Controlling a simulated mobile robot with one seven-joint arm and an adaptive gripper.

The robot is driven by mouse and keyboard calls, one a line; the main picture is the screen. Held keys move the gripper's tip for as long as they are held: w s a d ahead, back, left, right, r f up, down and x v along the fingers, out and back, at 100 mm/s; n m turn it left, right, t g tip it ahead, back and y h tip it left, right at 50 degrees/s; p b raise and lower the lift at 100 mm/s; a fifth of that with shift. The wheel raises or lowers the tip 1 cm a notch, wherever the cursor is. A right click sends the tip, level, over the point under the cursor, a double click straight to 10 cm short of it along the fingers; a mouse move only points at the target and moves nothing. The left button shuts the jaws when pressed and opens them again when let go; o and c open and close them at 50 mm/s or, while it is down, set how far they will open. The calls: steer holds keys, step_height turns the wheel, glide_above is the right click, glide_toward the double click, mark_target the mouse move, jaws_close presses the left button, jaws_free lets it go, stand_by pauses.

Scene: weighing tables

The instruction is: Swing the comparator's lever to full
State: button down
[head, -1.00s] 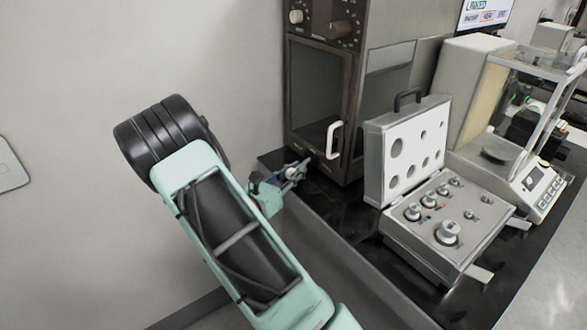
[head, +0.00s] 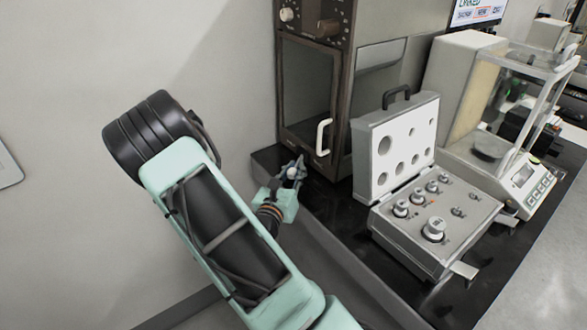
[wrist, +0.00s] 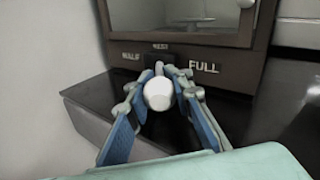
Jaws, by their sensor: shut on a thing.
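The comparator (head: 345,110) is a brown cabinet with a glass door and a white door handle (head: 323,138), at the table's left end. Its lever has a white round knob (wrist: 158,93) at the base of the cabinet front. My gripper (wrist: 163,78) is shut on the lever knob, with a blue-padded finger on each side. In the head view my gripper (head: 292,172) shows small beside the cabinet's lower left corner. In the wrist view the lever stands near the middle label, left of the FULL label (wrist: 204,67). The lever's shaft is mostly hidden.
An open weight case (head: 425,245) with several weights stands right of the comparator. A balance with a glass shield (head: 510,170) stands behind it. The black tabletop (wrist: 90,105) is clear around the lever. A grey wall (head: 200,50) is close on the left.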

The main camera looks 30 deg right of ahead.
steer(key=shift+s+t, duration=0.1)
steer(key=shift+t, duration=0.2)
steer(key=c, duration=1.7)
jaws_free()
steer(key=shift+d, duration=0.1)
steer(key=v, duration=1.2)
steer(key=shift+s+r, duration=0.1)
steer(key=shift+r, duration=0.1)
